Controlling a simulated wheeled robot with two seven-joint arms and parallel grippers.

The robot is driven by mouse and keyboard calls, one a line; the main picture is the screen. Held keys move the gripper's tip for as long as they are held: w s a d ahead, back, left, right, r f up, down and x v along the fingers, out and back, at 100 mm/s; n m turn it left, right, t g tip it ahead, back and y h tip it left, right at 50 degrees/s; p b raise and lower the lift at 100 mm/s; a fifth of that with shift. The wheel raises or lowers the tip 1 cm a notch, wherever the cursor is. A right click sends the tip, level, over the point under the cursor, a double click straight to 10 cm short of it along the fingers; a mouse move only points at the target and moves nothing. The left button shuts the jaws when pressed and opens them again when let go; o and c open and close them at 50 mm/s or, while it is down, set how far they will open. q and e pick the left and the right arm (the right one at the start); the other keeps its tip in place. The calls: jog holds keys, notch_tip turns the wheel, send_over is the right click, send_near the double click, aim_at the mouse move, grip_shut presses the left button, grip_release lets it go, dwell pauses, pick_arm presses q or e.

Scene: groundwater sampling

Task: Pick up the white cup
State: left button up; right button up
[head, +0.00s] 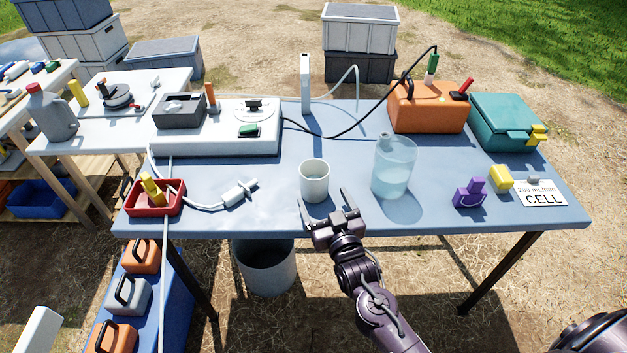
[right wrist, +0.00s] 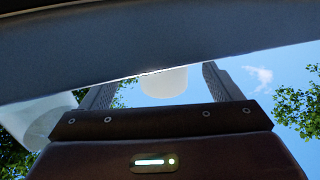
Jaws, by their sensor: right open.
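The white cup (head: 314,180) stands upright on the blue-grey table (head: 290,212), near its front edge. My right gripper (head: 326,199) is open and empty just in front of the cup, at the table's front edge. Its two fingers point toward the cup, and the left finger reaches close to the cup's lower side. In the right wrist view the cup (right wrist: 164,84) shows between the two spread fingers (right wrist: 160,88), partly hidden by the table edge. I cannot tell whether the fingers touch it. My left gripper is not in view.
A clear jar of water (head: 394,168) stands right of the cup. A white connector on a cable (head: 238,193) and a red tray (head: 156,205) lie to the left. Purple (head: 469,192) and yellow (head: 501,177) pieces sit farther right. A grey bin (head: 267,270) stands below the table.

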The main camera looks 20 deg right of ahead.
aim_at(319, 191)
jog(key=w, duration=0.5)
jog(key=shift+a+r, duration=0.1)
jog(key=shift+a, duration=0.1)
jog(key=c, duration=1.1)
